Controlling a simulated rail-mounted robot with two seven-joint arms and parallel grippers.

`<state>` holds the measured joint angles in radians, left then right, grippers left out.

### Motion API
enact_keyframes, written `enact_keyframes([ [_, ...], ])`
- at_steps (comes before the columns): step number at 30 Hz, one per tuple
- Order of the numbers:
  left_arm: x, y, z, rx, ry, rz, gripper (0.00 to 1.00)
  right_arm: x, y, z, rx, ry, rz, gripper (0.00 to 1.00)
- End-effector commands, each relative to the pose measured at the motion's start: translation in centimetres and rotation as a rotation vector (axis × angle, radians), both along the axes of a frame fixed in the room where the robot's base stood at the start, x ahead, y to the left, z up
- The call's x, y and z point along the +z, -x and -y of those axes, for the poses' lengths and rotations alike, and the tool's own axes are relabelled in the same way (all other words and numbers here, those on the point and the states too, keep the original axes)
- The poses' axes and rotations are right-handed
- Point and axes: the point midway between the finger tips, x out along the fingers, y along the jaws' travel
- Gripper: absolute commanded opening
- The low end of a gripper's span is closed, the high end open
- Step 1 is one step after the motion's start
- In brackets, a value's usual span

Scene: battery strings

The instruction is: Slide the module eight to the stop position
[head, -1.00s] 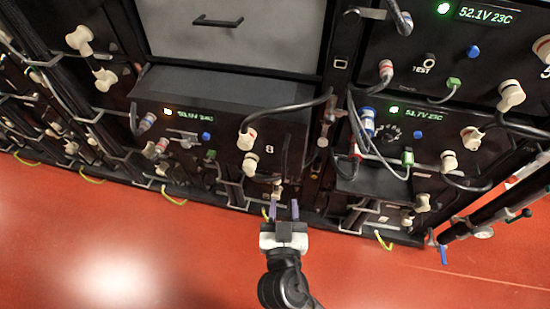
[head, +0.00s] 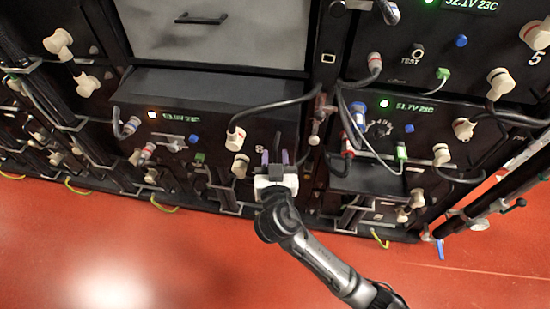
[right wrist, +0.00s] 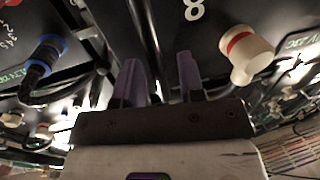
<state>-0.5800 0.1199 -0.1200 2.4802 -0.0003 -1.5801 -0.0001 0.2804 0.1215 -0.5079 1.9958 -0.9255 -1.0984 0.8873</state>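Module eight (head: 225,125) is a black box low in the rack, marked "8", with an amber light and a dim display. Its dark top (head: 210,88) shows, so it stands out past the grey panel above. The "8" (right wrist: 194,10) and a cream, red-ringed plug (right wrist: 246,52) lie just right of the fingers. My left gripper is out of view.
A neighbouring module (head: 405,125) with a green light and blue and green plugs stands to the right. A black cable (head: 275,106) loops over module eight's upper right. A grey blank panel (head: 215,40) is above. The red floor (head: 150,250) in front is clear.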

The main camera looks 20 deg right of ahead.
Motion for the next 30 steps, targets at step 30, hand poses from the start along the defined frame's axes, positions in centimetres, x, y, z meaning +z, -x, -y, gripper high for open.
enact_keyframes([
  [30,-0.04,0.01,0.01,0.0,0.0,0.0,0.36,0.01,-0.21,0.08,0.0,0.001,0.0,0.0],
])
